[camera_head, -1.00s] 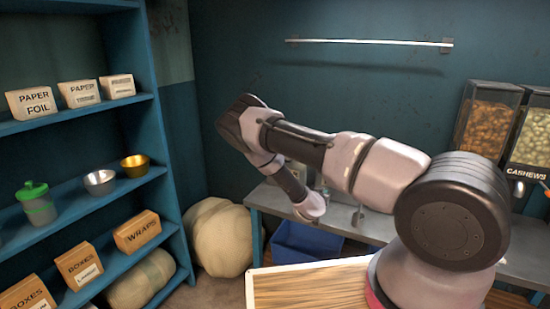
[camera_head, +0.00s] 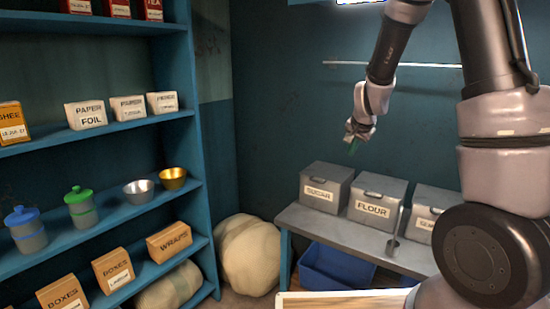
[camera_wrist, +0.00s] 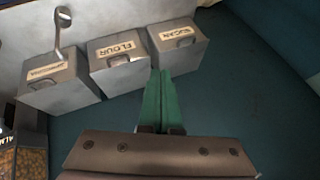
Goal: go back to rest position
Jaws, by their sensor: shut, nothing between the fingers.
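My gripper (camera_head: 352,143) hangs from my raised arm in the head view, above and behind the sugar bin, against the dark teal wall. In the wrist view its green fingers (camera_wrist: 165,100) lie side by side, shut, with nothing between them. They point toward the grey bins, with the sugar bin (camera_wrist: 178,50) and flour bin (camera_wrist: 118,66) nearest their tips. The gripper looks apart from the bins.
The sugar bin (camera_head: 325,187), flour bin (camera_head: 377,202) and a third bin (camera_head: 425,215) stand on a grey bench (camera_head: 330,226). A blue crate (camera_head: 337,266) is beneath it. A pale sack (camera_head: 248,255) sits left. Blue shelves (camera_head: 208,150) hold boxes, bowls and lidded cups.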

